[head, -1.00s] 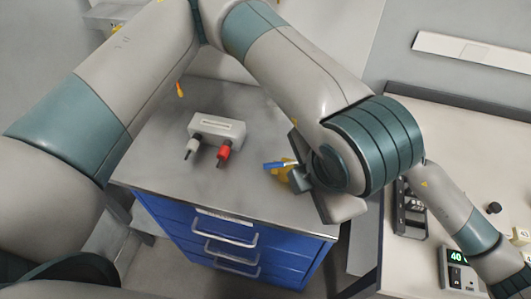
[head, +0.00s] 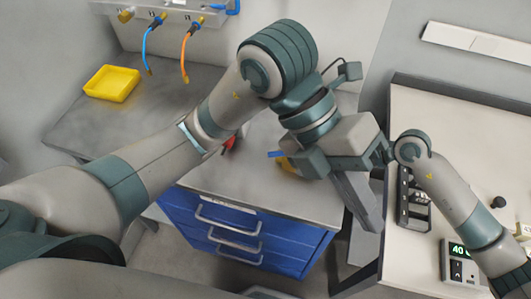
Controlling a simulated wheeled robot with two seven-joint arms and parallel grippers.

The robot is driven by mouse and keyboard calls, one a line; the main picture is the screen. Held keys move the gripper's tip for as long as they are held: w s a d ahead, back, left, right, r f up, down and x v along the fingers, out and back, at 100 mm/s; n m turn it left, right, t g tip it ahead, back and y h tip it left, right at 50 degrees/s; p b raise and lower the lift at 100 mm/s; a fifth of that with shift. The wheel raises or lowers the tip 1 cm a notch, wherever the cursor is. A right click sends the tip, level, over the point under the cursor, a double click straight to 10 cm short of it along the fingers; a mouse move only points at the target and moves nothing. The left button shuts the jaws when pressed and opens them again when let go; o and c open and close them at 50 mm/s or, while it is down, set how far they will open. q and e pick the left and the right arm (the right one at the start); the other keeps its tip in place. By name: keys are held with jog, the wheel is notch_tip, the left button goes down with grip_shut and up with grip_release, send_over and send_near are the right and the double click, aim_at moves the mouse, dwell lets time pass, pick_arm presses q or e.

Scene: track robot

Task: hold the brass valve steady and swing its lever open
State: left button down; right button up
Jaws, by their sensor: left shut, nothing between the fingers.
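The brass valve (head: 288,165) is on the grey top of the blue drawer cabinet, near its right side. Its blue lever (head: 275,154) points left. Only the valve's left part shows; the rest is hidden behind gripper parts. My left arm reaches across from the left and bends down at the valve. My left gripper (head: 311,162) is shut and empty, close beside the valve's right side; I cannot tell whether it touches. My right arm (head: 450,195) comes in from the lower right towards the same spot. Its fingers overlap with the left hand, so their state and any grip are hidden.
A yellow tray (head: 112,83) stands on the grey top at the left. Blue (head: 147,50) and orange (head: 184,58) hoses hang from a wall panel. A red plug (head: 230,145) shows partly behind my left arm. A bench with a display box (head: 460,262) is at right.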

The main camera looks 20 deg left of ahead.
pick_arm(q)
jog(key=w+a+f+n+t+h, duration=0.2)
jog(key=w+a+n+t+h, duration=0.2)
jog(key=w+a+n+h, duration=0.55)
jog(key=a+f+n+t+y, duration=0.2)
jog(key=a+f+n+t, duration=0.2)
jog(key=a+n, duration=0.2)
jog(key=s+a+f+n+t+y, duration=0.1)
jog(key=a+f+n, duration=0.4)
jog(key=a, duration=0.6)
jog(key=n+t+y, duration=0.1)
jog(key=t, duration=0.1)
jog(key=shift+n+t, duration=0.35)
jog(key=shift+t, duration=0.05)
jog(key=shift+w, duration=0.1)
jog(key=shift+w+d+f, duration=0.9)
jog(key=shift+w+d, duration=0.25)
jog(key=shift+d, duration=0.1)
jog(key=shift+w+d+f, duration=0.9)
jog(key=shift+w+d, duration=0.3)
jog(key=shift+w+d+f, duration=0.9)
jog(key=shift+w+d, duration=0.25)
jog(key=shift+d, duration=0.1)
